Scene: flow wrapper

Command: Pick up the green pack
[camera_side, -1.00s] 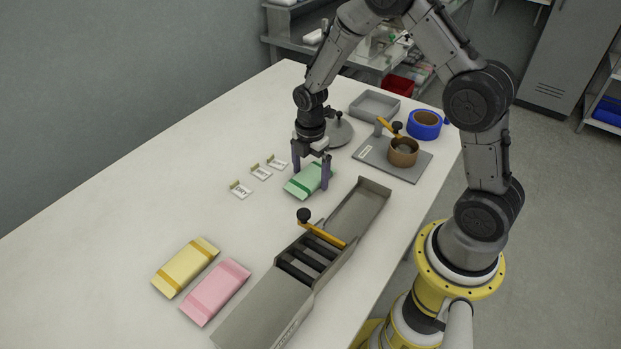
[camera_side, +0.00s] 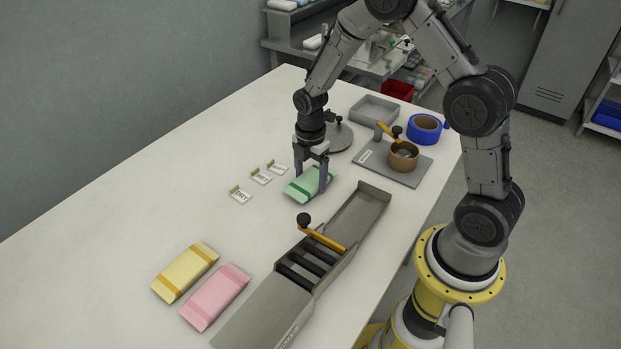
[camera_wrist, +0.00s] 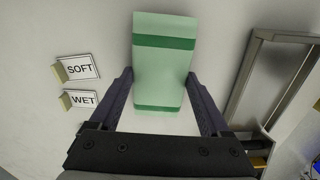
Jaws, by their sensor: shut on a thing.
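The green pack (camera_side: 305,185) is a pale green packet with darker green bands. It lies on the white table beside the small label cards. My gripper (camera_side: 311,183) points down over it with one finger on each side, shut on it. In the wrist view the pack (camera_wrist: 163,68) sits between the two fingers of my gripper (camera_wrist: 160,85), its far end reaching beyond the fingertips. The pack appears to be at table level; I cannot tell any gap beneath it.
A grey chute with rollers and an orange lever (camera_side: 326,240) stands close to the right. Yellow (camera_side: 186,272) and pink (camera_side: 215,297) packs lie at the front left. Label cards (camera_side: 260,176) stand left of the green pack. A grey tray (camera_side: 374,109), blue tape roll (camera_side: 424,128) and brown-cup fixture (camera_side: 403,156) are behind.

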